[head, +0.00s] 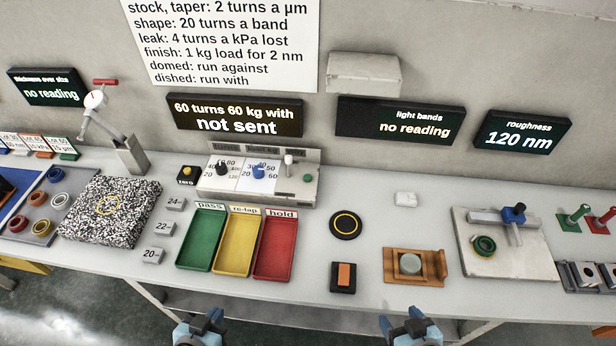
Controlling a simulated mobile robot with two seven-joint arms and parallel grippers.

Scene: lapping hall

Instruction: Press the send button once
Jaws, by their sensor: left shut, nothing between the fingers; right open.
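A grey control box (262,198) stands at the back of the bench. It carries a black knob (221,167), a blue knob (259,172), a white-topped lever (288,160) and a small green button (307,178) at its right end. I cannot read a label at the green button. The display (235,114) above reads "60 turns 60 kg with not sent". My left gripper (200,322) is shut and empty at the bottom edge of the view, well in front of the box. My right gripper (409,324) is open and empty, further right at the same edge.
Green (201,240), yellow and red trays stand in front of the box. A black-based orange switch (343,276), a round black pad (346,224) and a wooden holder (414,266) lie to the right. A black button box marked "zero" (188,175) is left of the control box.

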